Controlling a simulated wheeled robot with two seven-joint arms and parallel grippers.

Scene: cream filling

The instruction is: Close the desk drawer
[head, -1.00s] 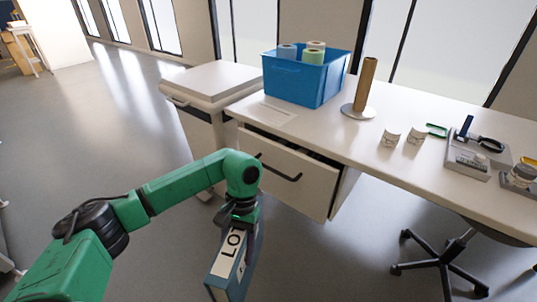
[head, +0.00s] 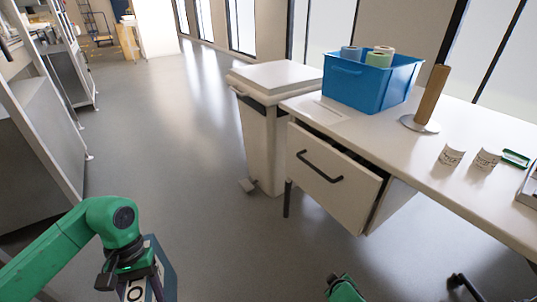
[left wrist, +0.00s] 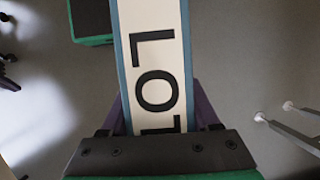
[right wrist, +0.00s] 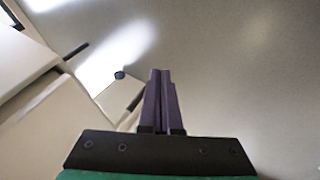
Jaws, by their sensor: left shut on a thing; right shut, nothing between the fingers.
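The desk drawer (head: 333,180) is pulled open under the desk top (head: 453,186), with a dark bar handle (head: 319,167) on its front. My left gripper (head: 135,275) is at the lower left of the head view, shut on a blue-edged binder (left wrist: 155,70) with a white label reading "LOT". The binder is held clear of the desk. My right arm only just enters the head view at the bottom, below the drawer. In the right wrist view my right gripper (right wrist: 161,78) is shut and empty, apart from the pale furniture at the left.
A white bin (head: 265,130) stands left of the desk. A blue crate (head: 370,85) with rolls, a holder with a brown upright roll (head: 431,97) and two small white cups (head: 451,155) are on the desk. A grey shelf unit is far left; the floor between is clear.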

